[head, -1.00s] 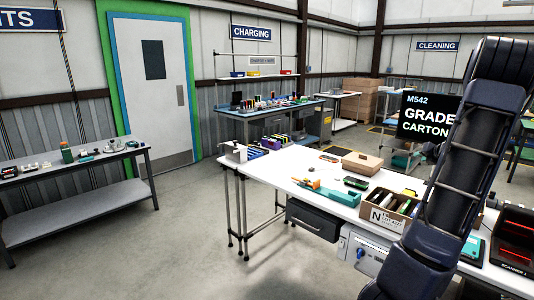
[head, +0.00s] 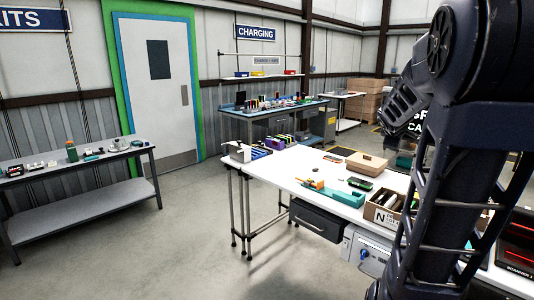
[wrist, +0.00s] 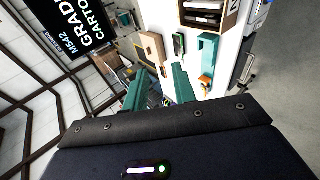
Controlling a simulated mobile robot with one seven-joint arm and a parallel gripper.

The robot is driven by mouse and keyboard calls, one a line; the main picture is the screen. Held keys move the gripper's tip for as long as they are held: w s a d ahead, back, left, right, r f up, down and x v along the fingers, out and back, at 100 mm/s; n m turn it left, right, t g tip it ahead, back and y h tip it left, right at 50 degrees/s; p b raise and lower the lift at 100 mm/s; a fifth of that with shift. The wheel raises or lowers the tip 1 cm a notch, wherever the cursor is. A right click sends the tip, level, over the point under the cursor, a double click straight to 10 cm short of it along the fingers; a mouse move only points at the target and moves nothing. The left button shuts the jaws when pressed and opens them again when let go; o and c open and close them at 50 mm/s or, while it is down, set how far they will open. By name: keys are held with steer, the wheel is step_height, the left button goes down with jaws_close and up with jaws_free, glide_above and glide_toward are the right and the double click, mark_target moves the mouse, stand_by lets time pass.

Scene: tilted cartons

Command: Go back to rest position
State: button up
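My gripper (wrist: 159,72) shows in the wrist view, with its two teal fingers apart and nothing between them. It is raised and well clear of the white table (head: 282,172). The wrist view looks over the table from above at a turned angle. In the head view my dark arm stands folded upright on the right and hides part of the table. I cannot make out the fingers there.
On the table are an open carton marked N (head: 382,216), a brown box (head: 366,163), a teal holder (head: 348,199) and a black drawer unit beneath (head: 316,222). A hanging sign (wrist: 75,28) is near the gripper. A grey bench (head: 80,192) stands left; floor between is clear.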

steer(key=s+a+f+m+g+y, duration=0.1)
steer(key=s+a+f+m+y, duration=0.1)
steer(key=s+a, duration=0.4)
steer(key=s+a+f+m+g+y, duration=0.1)
steer(key=s+a+m, duration=0.3)
steer(key=s, duration=0.5)
steer(key=s+a+f+m+g+y, duration=0.2)
steer(key=s+a+f+m+y, duration=0.1)
steer(key=s+a, duration=0.4)
steer(key=shift+s+a+f+m, duration=0.3)
steer(key=shift+s+a+m, duration=0.1)
steer(key=shift+s+m, duration=0.3)
